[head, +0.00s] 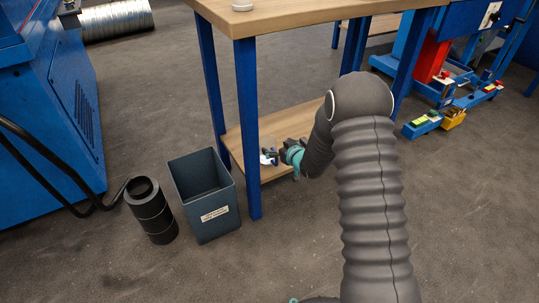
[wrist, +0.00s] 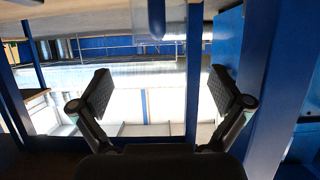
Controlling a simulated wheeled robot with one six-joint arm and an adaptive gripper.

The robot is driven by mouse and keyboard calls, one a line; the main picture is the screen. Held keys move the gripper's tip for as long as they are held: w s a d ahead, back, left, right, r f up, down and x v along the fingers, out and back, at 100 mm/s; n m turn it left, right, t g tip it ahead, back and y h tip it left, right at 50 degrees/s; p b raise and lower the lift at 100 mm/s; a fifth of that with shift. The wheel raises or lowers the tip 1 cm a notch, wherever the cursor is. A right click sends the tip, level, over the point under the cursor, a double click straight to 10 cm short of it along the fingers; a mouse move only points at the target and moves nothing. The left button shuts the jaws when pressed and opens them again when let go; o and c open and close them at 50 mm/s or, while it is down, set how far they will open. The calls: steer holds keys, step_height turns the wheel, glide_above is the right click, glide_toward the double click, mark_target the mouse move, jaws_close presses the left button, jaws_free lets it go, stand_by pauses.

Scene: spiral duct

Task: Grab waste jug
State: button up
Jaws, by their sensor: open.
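My gripper (head: 270,153) is at the lower wooden shelf of the workbench, beside a blue front leg, partly hidden by my arm. In the wrist view my gripper (wrist: 165,95) has its two dark fingers wide apart, with nothing held between them. A small white and blue thing (head: 265,160) shows at the fingertips over the shelf in the head view. It is too small and too covered to tell whether it is the waste jug. No waste jug can be made out clearly in either view.
The workbench (head: 285,17) has blue legs and a lower shelf (head: 235,140). A dark open bin (head: 216,215) and a black cylinder (head: 155,222) stand left of it. A blue machine (head: 50,130) fills the left. Floor in front is clear.

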mark_target(273, 149)
steer(key=x, duration=0.3)
steer(key=shift+w+a, duration=0.15)
steer(key=shift+f+x, duration=0.25)
steer(key=shift+x, duration=2.35)
steer(key=c, duration=1.5)
steer(key=shift+c, duration=0.2)
steer(key=shift+r, duration=0.1)
